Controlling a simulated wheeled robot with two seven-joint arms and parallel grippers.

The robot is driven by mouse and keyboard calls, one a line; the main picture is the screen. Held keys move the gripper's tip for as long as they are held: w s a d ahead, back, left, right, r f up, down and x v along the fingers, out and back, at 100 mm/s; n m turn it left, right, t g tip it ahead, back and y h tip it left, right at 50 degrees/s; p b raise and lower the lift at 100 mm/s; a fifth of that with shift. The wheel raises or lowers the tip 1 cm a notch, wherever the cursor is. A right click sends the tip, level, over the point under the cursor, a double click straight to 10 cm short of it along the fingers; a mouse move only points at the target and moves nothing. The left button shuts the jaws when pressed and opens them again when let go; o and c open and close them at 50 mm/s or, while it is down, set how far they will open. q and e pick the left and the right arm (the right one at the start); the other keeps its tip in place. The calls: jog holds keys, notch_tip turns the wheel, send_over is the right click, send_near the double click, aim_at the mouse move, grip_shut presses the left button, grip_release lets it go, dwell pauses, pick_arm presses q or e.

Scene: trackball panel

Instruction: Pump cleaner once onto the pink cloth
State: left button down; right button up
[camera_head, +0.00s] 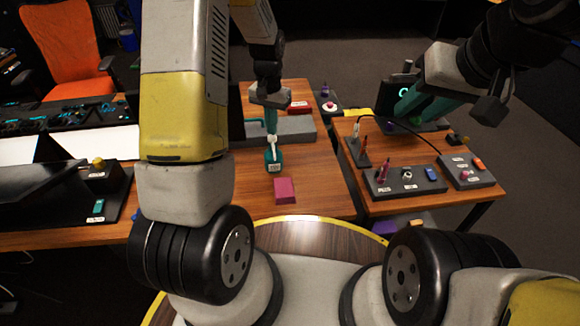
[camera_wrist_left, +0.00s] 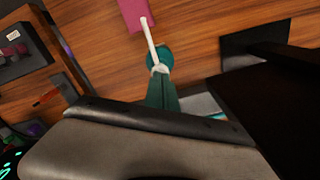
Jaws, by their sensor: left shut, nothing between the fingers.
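The pink cloth (camera_head: 285,190) lies on the wooden table, a small folded block near its front edge; it also shows at the top of the left wrist view (camera_wrist_left: 134,12). The cleaner bottle (camera_head: 274,161), teal with a white pump head and long spout (camera_head: 273,142), stands just behind the cloth. The spout points toward the cloth in the left wrist view (camera_wrist_left: 150,40). My left gripper (camera_head: 272,127) is shut and empty, pointing down right over the pump head; whether they touch is unclear. My right gripper (camera_head: 405,107) hangs above the right table; its finger gap is unclear.
A grey panel (camera_head: 295,129) lies behind the bottle. The right table holds a dark control panel (camera_head: 404,182) with several controls and a smaller box (camera_head: 467,170). A black console (camera_head: 97,180) is at the left. Bare wood surrounds the cloth.

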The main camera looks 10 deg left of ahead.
pick_arm(q)
jog(key=shift+f, duration=1.3)
jog(key=shift+r, duration=1.5)
jog(key=shift+r, duration=3)
